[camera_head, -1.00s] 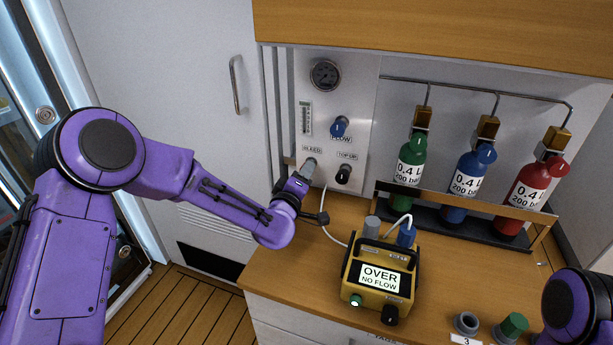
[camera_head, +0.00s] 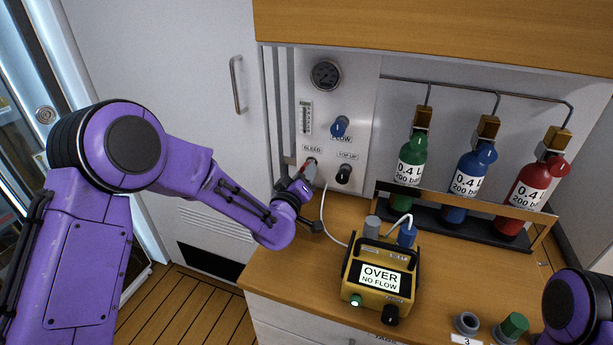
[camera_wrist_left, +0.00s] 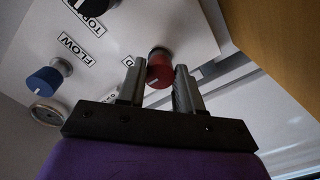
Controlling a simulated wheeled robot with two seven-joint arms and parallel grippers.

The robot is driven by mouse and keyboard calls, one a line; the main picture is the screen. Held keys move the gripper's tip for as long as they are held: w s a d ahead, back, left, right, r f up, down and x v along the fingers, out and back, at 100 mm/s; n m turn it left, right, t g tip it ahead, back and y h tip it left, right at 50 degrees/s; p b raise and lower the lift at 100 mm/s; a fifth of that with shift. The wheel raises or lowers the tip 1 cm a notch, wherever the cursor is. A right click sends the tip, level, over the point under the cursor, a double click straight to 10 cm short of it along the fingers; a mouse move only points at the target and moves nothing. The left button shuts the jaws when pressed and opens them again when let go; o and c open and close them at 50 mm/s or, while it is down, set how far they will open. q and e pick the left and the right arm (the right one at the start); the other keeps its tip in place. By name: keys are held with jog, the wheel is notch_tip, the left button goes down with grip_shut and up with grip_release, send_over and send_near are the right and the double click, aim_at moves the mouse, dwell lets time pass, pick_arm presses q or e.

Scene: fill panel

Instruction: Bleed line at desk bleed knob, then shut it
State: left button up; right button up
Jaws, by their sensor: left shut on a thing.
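The red bleed knob (camera_wrist_left: 160,68) sits on the upright panel under the BLEED label, mostly hidden by my gripper in the head view. My left gripper (camera_head: 308,171) is at the panel. In the left wrist view, its two fingers (camera_wrist_left: 159,80) stand on either side of the red knob and are shut on it. The yellow meter (camera_head: 376,284) on the desk reads "OVER NO FLOW", with a green light at its front. My right gripper is out of view.
The blue FLOW knob (camera_head: 340,126) and black TOP UP knob (camera_head: 343,174) are close by on the panel, below a round gauge (camera_head: 326,75). Green, blue and red bottles (camera_head: 523,197) stand in a rack at right. A white hose (camera_head: 325,222) runs to the meter.

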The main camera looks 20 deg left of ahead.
pick_arm(q)
jog(key=shift+f, duration=0.1)
jog(key=o, duration=1)
jog(key=shift+o, duration=0.2)
jog(key=shift+s, duration=0.1)
jog(key=s+b, duration=0.1)
jog(key=s, duration=0.9)
jog(key=shift+s+a, duration=0.15)
jog(key=shift+s, duration=0.1)
